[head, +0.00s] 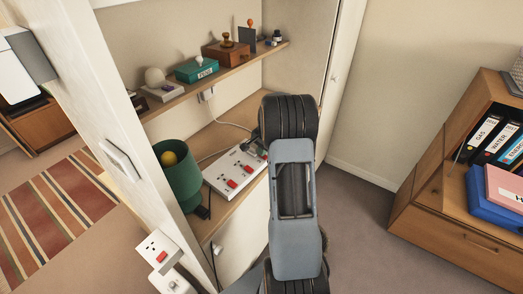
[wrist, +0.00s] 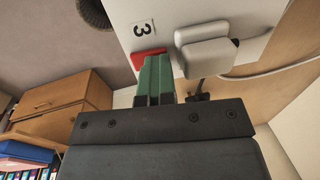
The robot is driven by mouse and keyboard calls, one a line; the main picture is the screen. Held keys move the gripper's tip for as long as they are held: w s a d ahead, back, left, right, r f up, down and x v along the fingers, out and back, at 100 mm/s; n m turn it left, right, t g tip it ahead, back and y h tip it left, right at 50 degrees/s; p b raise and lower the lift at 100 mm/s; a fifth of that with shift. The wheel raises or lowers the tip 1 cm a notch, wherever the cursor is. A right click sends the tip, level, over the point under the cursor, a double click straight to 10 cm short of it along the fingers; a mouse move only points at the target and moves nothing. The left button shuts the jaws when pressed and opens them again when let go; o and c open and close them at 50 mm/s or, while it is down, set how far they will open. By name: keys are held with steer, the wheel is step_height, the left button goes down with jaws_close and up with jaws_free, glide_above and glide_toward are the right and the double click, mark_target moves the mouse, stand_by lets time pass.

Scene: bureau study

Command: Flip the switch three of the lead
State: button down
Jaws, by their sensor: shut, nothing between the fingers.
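The lead (head: 215,180) is a white strip with sockets and red switches, lying on the lower shelf. In the head view two red switches (head: 232,184) show clearly, and my arm covers the lead's far right end.
A white plug (wrist: 204,48) with a cable sits in the lead close beside my fingers. A green pot (head: 180,185) with a yellow ball stands left of the lead. The upper shelf (head: 235,72) holds boxes above it. A wooden cabinet (head: 455,215) stands at the right.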

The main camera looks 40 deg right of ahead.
steer(key=shift+s+f, duration=0.2)
steer(key=shift+f, duration=0.1)
step_height(320, 180, up, 14)
steer(key=shift+s+d+r+p, duration=0.2)
steer(key=shift+s+r+p, duration=0.1)
steer(key=shift+s, duration=0.15)
steer(key=shift+f+b, duration=0.15)
steer(key=shift+b, duration=0.15)
steer(key=b, duration=0.5)
steer(key=shift+s+a+b, duration=0.25)
steer(key=shift+s+b, duration=0.05)
steer(key=shift+s, duration=0.05)
